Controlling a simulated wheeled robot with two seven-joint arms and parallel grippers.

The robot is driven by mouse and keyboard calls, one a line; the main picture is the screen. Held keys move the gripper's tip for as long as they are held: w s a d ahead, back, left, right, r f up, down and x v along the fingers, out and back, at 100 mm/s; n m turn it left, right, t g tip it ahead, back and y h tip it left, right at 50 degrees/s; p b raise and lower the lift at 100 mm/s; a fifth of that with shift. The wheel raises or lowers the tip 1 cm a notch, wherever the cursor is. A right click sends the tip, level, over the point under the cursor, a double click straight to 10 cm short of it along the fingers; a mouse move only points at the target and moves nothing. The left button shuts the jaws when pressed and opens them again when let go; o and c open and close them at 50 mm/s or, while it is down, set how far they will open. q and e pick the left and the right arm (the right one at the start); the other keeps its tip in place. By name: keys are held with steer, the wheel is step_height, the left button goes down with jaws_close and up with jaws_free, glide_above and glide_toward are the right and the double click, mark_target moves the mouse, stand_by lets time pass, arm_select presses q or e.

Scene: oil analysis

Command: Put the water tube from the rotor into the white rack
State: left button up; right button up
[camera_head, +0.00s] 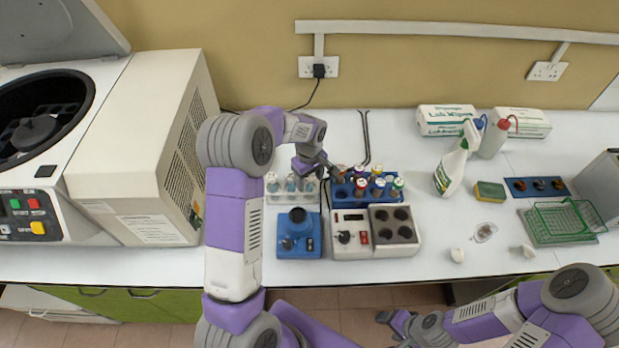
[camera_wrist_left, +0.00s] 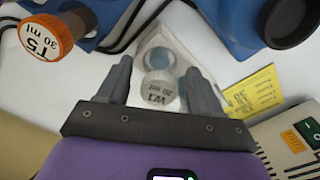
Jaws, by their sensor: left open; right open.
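My left gripper (camera_head: 312,166) is open just above the right end of the white rack (camera_head: 283,199), where several tubes stand. In the left wrist view, a pale cap marked W1 (camera_wrist_left: 161,92), the water tube's, lies between the open fingers of my left gripper (camera_wrist_left: 158,75). No clear grip on it shows, and how deep the tube sits in the rack is hidden. The centrifuge rotor (camera_head: 60,98) is at the far left, under the raised lid. My right gripper (camera_head: 394,321) is open and empty near the bottom, in front of the bench.
A blue rack (camera_head: 352,201) with colour-capped tubes adjoins on the right; its orange-capped tube (camera_wrist_left: 46,37) is near the left gripper. A blue mixer (camera_head: 300,247) and a heater block (camera_head: 395,245) stand in front. A spray bottle (camera_head: 455,165) stands farther right.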

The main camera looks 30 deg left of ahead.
arm_select(q)
step_height(320, 180, up, 8)
steer(key=shift+f, duration=0.2)
steer(key=shift+r+p, duration=0.1)
steer(key=shift+p, duration=0.2)
